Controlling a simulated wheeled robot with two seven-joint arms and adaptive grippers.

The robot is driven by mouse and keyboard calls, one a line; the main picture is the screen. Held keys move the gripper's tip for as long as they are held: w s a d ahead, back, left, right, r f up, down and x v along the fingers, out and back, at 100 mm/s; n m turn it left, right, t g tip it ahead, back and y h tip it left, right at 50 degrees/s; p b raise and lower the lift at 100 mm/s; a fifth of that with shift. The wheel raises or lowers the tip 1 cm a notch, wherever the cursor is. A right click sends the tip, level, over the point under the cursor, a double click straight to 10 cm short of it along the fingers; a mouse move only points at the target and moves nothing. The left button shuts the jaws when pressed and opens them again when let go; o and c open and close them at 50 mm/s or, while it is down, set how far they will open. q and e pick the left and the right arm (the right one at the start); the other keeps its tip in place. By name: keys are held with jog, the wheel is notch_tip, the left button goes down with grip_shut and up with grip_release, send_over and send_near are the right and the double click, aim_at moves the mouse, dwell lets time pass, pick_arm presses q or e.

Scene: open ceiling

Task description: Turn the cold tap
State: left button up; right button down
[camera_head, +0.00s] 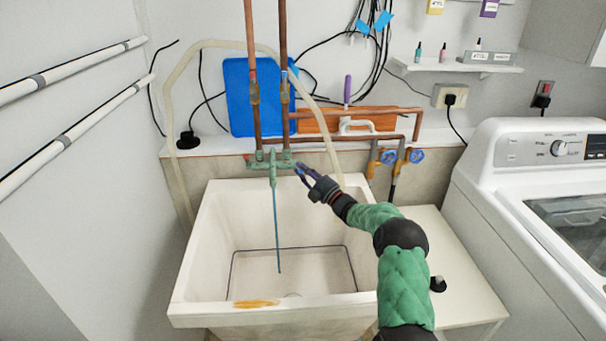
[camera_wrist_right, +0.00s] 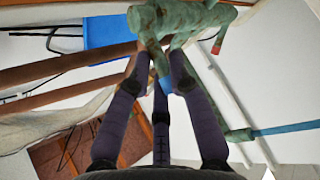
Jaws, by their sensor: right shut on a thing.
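The green, weathered tap fitting (camera_head: 273,164) is on the back wall above the sink, below two copper pipes. A thin blue line like a water stream (camera_head: 277,230) runs down from its spout into the sink; it also shows in the right wrist view (camera_wrist_right: 285,128). My right gripper (camera_head: 300,170) is at the right end of the fitting. In the right wrist view, its dark fingers (camera_wrist_right: 161,68) close around a green handle (camera_wrist_right: 150,50) of the tap. The fingertips partly hide the grasped part. My left gripper is out of view.
The white sink (camera_head: 190,270) lies below my right arm. Blue-handled valves (camera_head: 388,157) are on the wall to the right. A washing machine (camera_head: 520,150) stands at the right, beyond a low white surface (camera_head: 455,270). A blue board (camera_head: 240,95) is behind the pipes.

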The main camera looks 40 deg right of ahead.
jog(key=shift+a+f, duration=0.1)
jog(key=shift+f, duration=0.15)
jog(key=c, duration=1.1)
grip_release()
jog(key=shift+r, duration=0.2)
notch_tip(320, 180, up, 10)
jog(key=shift+f, duration=0.1)
